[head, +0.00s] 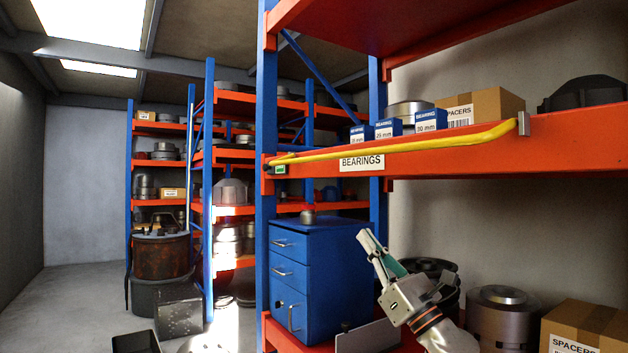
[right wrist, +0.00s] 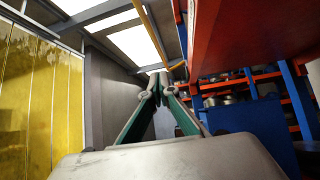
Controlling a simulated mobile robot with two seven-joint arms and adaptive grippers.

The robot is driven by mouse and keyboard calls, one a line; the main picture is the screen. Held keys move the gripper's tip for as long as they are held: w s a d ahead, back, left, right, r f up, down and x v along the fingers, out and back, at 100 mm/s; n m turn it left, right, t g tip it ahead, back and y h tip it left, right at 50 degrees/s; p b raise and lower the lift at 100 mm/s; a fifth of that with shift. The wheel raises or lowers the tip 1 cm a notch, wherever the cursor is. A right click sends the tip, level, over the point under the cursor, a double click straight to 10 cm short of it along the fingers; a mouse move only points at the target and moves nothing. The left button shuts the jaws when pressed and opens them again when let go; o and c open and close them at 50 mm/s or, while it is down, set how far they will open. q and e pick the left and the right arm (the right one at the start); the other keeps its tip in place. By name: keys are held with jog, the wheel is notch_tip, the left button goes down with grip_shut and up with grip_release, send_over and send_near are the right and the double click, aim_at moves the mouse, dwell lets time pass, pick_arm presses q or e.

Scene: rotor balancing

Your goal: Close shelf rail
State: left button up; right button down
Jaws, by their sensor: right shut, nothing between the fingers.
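The yellow shelf rail (head: 400,147) runs along the front of the orange shelf beam (head: 580,152) marked BEARINGS. Its right end meets a grey bracket (head: 523,123). Its left end lies at the blue post, beside a small dark latch with a green mark (head: 280,169); I cannot tell whether it is engaged. My right gripper (head: 368,240) is shut and empty, below the beam and apart from the rail, pointing up and left. In the right wrist view its fingertips (right wrist: 158,82) meet, and the yellow rail (right wrist: 151,32) passes above them. My left gripper is not in view.
Blue bearing boxes (head: 388,128) and a SPACERS carton (head: 485,106) stand behind the rail. A blue drawer cabinet (head: 318,270) stands left of my right gripper, and a metal rotor part (head: 502,318) to its right. The aisle floor (head: 85,300) at left has free room.

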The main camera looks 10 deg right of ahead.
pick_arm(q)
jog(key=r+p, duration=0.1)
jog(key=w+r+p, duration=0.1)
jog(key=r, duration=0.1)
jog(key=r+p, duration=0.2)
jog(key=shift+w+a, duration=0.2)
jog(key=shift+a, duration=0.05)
pick_arm(e)
jog(key=w+a+r+n, duration=0.1)
jog(key=w+a+r, duration=0.1)
jog(key=r, duration=0.5)
jog(key=w+a+r+n+y, duration=0.1)
jog(key=w+a+r, duration=0.1)
jog(key=w+r, duration=0.2)
notch_tip(320, 180, up, 4)
jog(key=shift+w+a+f+n, duration=0.15)
jog(key=shift+w+a+n, duration=0.1)
jog(key=shift+a+n, duration=0.15)
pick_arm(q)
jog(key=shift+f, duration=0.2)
